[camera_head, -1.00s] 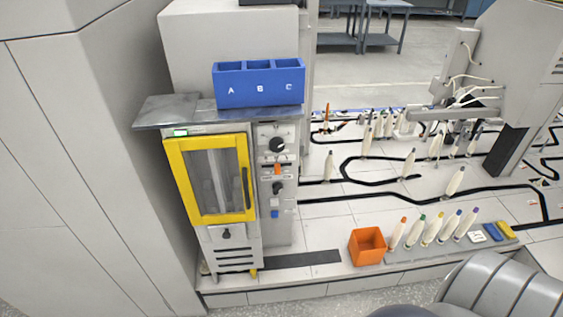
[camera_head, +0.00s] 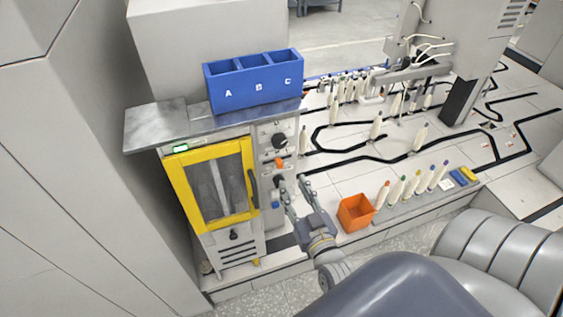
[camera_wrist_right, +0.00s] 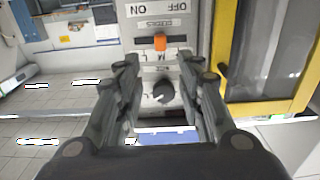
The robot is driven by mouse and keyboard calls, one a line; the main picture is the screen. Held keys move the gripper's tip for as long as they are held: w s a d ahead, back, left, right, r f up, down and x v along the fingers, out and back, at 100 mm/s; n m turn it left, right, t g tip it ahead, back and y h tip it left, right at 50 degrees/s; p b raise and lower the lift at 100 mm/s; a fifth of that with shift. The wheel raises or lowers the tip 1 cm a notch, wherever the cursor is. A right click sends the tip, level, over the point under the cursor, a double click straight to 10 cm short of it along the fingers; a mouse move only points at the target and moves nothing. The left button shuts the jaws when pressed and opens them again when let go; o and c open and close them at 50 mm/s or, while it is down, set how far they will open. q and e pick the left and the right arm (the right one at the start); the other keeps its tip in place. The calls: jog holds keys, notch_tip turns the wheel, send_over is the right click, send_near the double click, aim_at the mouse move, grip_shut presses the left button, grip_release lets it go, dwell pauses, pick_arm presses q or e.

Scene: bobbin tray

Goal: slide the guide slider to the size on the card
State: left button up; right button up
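The guide slider is an orange knob (camera_head: 279,162) on the grey control panel beside the yellow-framed door. In the right wrist view the orange knob (camera_wrist_right: 160,42) sits in a dark slot, with upside-down size letters beside it that are hard to read. My right gripper (camera_head: 293,184) is open and empty in front of the panel. Its fingers are spread apart, just short of the orange knob in the wrist view, with a black dial (camera_wrist_right: 160,92) between them. A small white card (camera_head: 446,185) lies near the coloured blocks; its print is too small to read. My left gripper is out of view.
The yellow door (camera_head: 212,185) with its dark handle is left of the panel. A blue bin marked A, B, C (camera_head: 255,90) stands on top. An orange box (camera_head: 355,213) and several bobbins stand to the right of my gripper.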

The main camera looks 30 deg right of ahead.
aim_at(281, 164)
jog(key=p+x, duration=0.1)
jog(key=x, duration=0.7)
jog(key=shift+w+p, duration=0.3)
jog(key=shift+p, duration=0.1)
jog(key=shift+w, duration=0.45)
jog(key=shift+d, duration=0.15)
grip_shut()
